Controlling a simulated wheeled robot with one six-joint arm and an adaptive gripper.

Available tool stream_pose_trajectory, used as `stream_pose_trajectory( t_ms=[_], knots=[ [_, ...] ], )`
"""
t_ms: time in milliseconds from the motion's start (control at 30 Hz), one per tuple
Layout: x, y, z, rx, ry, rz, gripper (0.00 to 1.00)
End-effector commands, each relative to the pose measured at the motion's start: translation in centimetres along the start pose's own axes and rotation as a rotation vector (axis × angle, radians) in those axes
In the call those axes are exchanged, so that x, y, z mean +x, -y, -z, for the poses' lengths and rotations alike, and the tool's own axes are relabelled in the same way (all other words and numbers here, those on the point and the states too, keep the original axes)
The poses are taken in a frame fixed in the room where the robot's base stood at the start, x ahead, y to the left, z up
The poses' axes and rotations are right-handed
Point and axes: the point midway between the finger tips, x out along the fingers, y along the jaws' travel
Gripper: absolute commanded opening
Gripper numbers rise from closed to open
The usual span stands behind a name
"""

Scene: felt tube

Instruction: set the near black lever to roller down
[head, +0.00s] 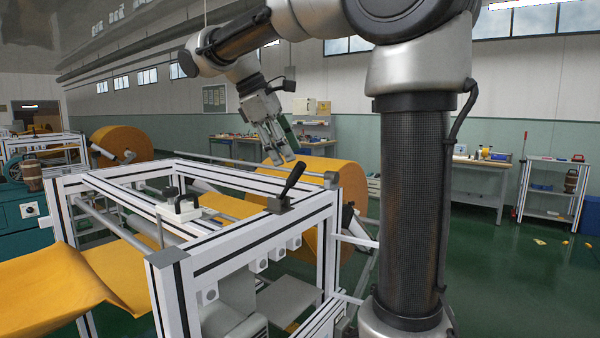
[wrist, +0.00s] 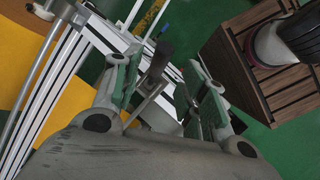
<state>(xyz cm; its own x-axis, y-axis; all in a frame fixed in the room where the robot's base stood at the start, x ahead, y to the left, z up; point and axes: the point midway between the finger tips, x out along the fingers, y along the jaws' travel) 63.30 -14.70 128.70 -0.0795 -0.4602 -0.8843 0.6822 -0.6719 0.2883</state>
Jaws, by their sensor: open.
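The black lever (head: 292,181) stands on a small dark mount on the top rail at the right side of the white metal frame (head: 225,262). It slants up to the right, raised from the rail. My gripper (head: 280,146) hangs just above and behind the lever's tip, pointing down, with its fingers apart. In the wrist view, the open fingers are at left and right, and a dark lever handle (wrist: 160,58) shows between them, apart from both pads. I cannot tell how deep between the fingers it reaches. The roller's contact is not clear.
A black-handled clamp (head: 180,207) on a white block sits on the frame to the left. Orange felt (head: 45,285) runs out at the lower left, and a large orange roll (head: 318,188) stands behind the frame. Open green floor (head: 490,270) lies at the right.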

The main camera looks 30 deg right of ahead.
Motion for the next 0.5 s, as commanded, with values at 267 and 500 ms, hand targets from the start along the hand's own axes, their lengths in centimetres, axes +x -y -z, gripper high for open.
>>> stream_pose_trajectory(
  t_ms=[267,500],
  knots=[
    [4.7,0.1,-0.1,0.002,0.002,0.003,0.42],
    [6.7,0.1,-0.1,0.002,0.0,0.002,0.42]
  ],
)
